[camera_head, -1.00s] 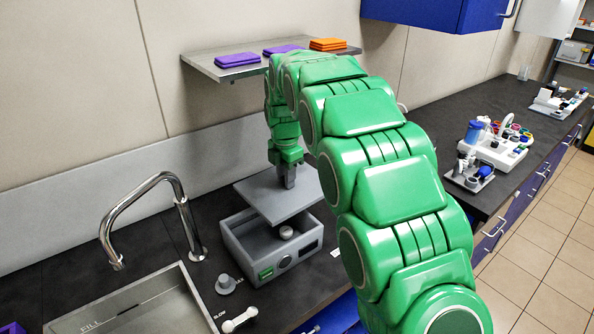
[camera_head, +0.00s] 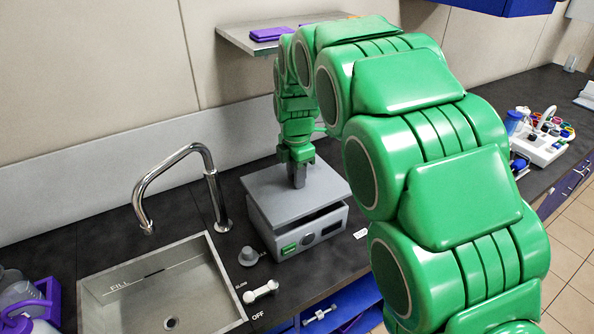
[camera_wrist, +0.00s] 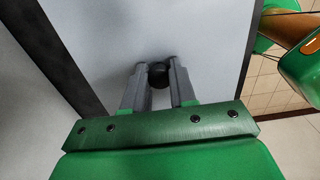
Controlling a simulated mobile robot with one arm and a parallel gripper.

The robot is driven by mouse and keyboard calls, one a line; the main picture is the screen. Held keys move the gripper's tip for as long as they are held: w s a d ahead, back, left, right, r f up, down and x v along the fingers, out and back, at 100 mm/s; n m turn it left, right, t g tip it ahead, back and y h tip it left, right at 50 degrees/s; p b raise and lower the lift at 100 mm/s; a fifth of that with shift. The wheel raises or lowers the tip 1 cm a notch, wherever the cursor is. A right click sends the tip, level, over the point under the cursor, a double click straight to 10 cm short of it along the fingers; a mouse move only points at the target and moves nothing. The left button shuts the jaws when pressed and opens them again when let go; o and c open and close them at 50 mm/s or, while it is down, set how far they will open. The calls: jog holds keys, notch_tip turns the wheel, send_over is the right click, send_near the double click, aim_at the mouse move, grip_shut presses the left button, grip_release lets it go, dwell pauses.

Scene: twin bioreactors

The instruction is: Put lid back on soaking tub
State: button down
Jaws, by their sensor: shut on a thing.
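The soaking tub (camera_head: 284,246) is a grey box with a green label and a dial on its front, on the dark counter right of the sink. Its flat grey lid (camera_head: 268,187) lies over the top, covering most of the opening. A dark gap shows under the lid's front right edge, so it looks slightly raised or tilted there. My gripper (camera_head: 299,184) points down at the lid and is shut on its dark round knob (camera_wrist: 158,74), which shows between the fingers in the wrist view. The lid's pale surface (camera_wrist: 215,40) fills much of that view. The tub's inside is hidden.
A steel sink (camera_head: 165,290) with a curved tap (camera_head: 180,180) lies to the left. A grey knob (camera_head: 249,256) and a white lever (camera_head: 262,291) sit before the tub. A wall shelf (camera_head: 240,42) with a purple item hangs behind. A white caddy (camera_head: 540,148) stands far right.

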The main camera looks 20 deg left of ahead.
jog(key=shift+f, duration=2.1)
jog(key=shift+f, duration=0.6)
dwell(2.1)
jog(key=c, duration=0.8)
grip_release()
jog(key=shift+o, duration=0.2)
jog(key=o, duration=0.4)
jog(key=shift+r, duration=0.15)
jog(key=shift+r, duration=3.35)
